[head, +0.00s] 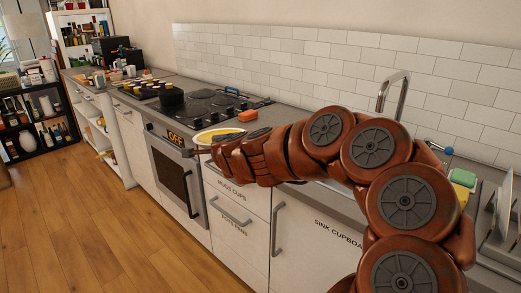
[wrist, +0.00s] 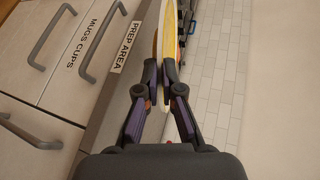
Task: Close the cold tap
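A chrome spout (head: 394,92) rises behind my arm at the sink, at the right of the head view. A small blue-ended part (head: 449,151) shows to its right; I cannot tell whether it is the cold tap's handle. The tap's base and most of the sink are hidden behind my arm, and I cannot see whether water runs. My gripper (wrist: 162,76) is far to the left of the spout, by the counter's front edge. Its fingers appear closed on the rim of a white and yellow plate (wrist: 168,35). The plate also shows in the head view (head: 218,136).
A stove with a dark pot (head: 171,101) stands left of the plate, above an oven (head: 173,168). Drawers and a sink cupboard (head: 310,240) line the counter front. A yellow and green sponge (head: 462,178) and a dish rack (head: 503,215) are at the right. The wooden floor is clear.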

